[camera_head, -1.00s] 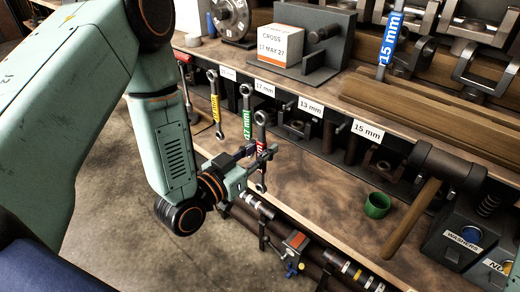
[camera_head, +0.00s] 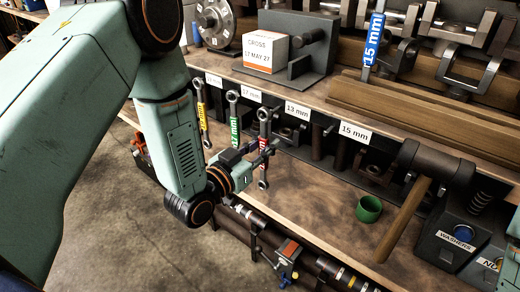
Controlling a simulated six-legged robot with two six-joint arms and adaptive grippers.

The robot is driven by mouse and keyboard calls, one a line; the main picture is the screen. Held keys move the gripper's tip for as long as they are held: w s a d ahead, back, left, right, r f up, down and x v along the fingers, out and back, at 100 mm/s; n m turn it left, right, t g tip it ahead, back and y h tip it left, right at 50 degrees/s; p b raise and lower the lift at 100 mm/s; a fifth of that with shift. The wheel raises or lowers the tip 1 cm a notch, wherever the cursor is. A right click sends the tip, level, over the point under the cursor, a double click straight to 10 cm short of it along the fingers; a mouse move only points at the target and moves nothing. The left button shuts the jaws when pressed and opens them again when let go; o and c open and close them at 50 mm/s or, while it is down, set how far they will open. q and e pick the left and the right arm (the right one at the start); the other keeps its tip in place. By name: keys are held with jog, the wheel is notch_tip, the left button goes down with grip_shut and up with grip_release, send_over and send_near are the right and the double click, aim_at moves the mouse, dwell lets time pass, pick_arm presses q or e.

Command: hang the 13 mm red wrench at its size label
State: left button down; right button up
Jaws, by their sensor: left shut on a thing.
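The red wrench (camera_head: 263,130) is upright, with a ring at its top and another end below. My left gripper (camera_head: 262,150) is shut on its shaft. The "13 mm" label (camera_head: 297,111) is on the shelf edge, a little right of the wrench's top ring. The wrench appears in front of the rail, between the "17 mm" label (camera_head: 251,95) and the "13 mm" label; whether it touches a hook cannot be told. My right gripper is not in view.
A green wrench (camera_head: 234,132) and a yellow wrench (camera_head: 202,113) hang to the left. A "15 mm" label (camera_head: 355,132) is to the right. A blue 15 mm wrench (camera_head: 374,42) stands above.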

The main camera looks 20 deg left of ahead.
pick_arm(q)
jog(key=shift+w+d+f+b, duration=0.15)
jog(key=shift+w+d+b, duration=0.1)
jog(key=shift+w, duration=0.4)
jog(key=shift+w+d+f+b, duration=0.2)
jog(key=shift+w, duration=0.45)
jog(key=shift+w+d+f+b, duration=0.15)
jog(key=shift+w+d+b, duration=0.1)
jog(key=shift+w, duration=0.4)
jog(key=c, duration=1.1)
grip_release()
jog(key=shift+s+f, duration=0.1)
jog(key=shift+s, duration=0.05)
jog(key=v, duration=1.1)
jog(key=shift+s+a, duration=0.2)
jog(key=shift+s, duration=0.15)
